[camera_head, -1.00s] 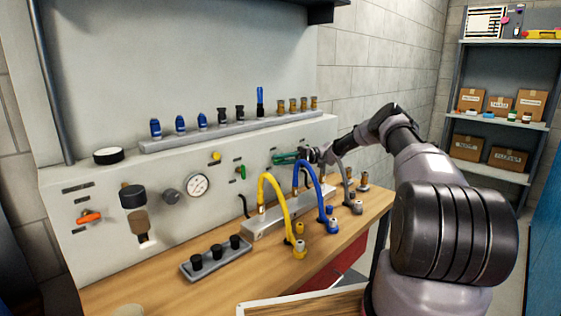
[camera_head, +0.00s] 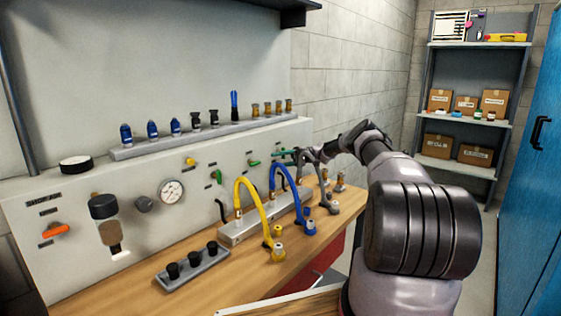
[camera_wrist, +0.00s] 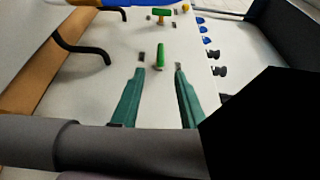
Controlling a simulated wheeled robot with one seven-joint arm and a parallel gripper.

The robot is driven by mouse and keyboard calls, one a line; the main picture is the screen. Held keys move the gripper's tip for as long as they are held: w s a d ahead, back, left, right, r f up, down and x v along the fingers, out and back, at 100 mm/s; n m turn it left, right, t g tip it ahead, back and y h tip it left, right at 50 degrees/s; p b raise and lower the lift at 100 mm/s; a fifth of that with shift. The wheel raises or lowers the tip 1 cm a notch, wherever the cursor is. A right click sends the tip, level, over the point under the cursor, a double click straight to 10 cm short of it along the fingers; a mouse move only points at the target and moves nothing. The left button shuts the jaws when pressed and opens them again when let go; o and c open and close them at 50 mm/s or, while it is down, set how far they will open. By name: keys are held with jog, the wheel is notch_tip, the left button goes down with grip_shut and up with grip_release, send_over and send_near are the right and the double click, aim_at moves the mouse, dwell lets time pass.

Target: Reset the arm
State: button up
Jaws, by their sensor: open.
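My gripper (camera_head: 284,152) is at the right end of the white panel in the head view, above the bench and right of a green valve handle (camera_head: 254,163). In the wrist view my gripper (camera_wrist: 160,69) shows two green fingers, spread apart and empty. A green handle (camera_wrist: 161,55) shows between and beyond the fingertips, and I cannot tell the gap to it. My arm reaches in from the right, bent at the elbow. A yellow hose (camera_head: 241,200) and a blue hose (camera_head: 287,172) arch from a metal manifold (camera_head: 236,232) below and in front of the gripper.
A ledge (camera_head: 133,151) holds several blue, black and brass fittings. A grey tray (camera_head: 196,274) with black plugs sits on the wooden bench (camera_head: 125,291). Shelves (camera_head: 468,159) with boxes and a blue cabinet (camera_head: 527,170) stand right, with open floor before them.

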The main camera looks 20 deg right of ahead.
jog(key=shift+w+d, duration=0.15)
jog(key=shift+d, duration=0.6)
